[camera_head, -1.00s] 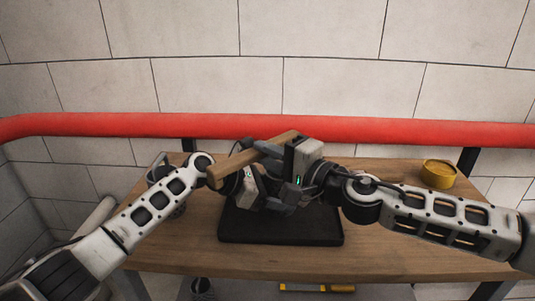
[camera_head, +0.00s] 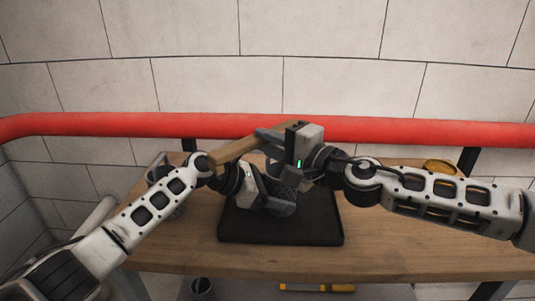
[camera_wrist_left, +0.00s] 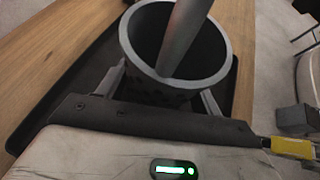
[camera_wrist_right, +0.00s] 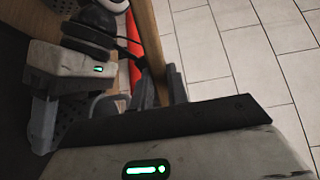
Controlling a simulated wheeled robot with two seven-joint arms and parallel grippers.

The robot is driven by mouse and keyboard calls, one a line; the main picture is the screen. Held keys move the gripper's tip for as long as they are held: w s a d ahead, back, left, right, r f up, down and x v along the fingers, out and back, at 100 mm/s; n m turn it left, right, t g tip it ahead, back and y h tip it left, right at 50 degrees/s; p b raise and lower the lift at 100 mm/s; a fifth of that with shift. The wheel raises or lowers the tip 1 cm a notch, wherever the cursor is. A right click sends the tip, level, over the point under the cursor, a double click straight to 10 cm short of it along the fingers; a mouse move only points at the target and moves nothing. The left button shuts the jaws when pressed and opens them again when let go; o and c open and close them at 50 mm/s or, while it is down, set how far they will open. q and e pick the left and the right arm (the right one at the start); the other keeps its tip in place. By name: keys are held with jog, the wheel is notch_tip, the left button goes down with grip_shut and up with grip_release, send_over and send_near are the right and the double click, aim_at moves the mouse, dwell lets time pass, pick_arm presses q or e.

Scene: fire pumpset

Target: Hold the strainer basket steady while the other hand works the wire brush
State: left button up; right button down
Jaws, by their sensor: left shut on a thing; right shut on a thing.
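The strainer basket (camera_head: 285,206), a dark grey perforated cup, is above the dark tray. My left gripper (camera_head: 270,197) is shut on it; in the left wrist view its fingers lie on either side of the basket (camera_wrist_left: 131,48), whose open rim shows. A grey shaft (camera_wrist_left: 184,38) reaches into the opening. My right gripper (camera_head: 283,138) is above, shut on the brush's wooden handle (camera_head: 232,151), which slants down to the left. The handle also shows in the right wrist view (camera_wrist_right: 147,38). The brush's bristles are hidden.
A dark tray (camera_head: 240,230) lies on the wooden table (camera_head: 390,240). A yellow bowl (camera_head: 440,167) at the right is partly behind my right arm. A grey container (camera_head: 157,172) is partly behind my left arm. A red pipe (camera_head: 420,129) crosses behind the table.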

notch_tip(320, 180, up, 6)
dwell(0.5)
jog(key=shift+r, duration=0.1)
pick_arm(q)
jog(key=o, duration=0.9)
jog(key=shift+a, duration=0.1)
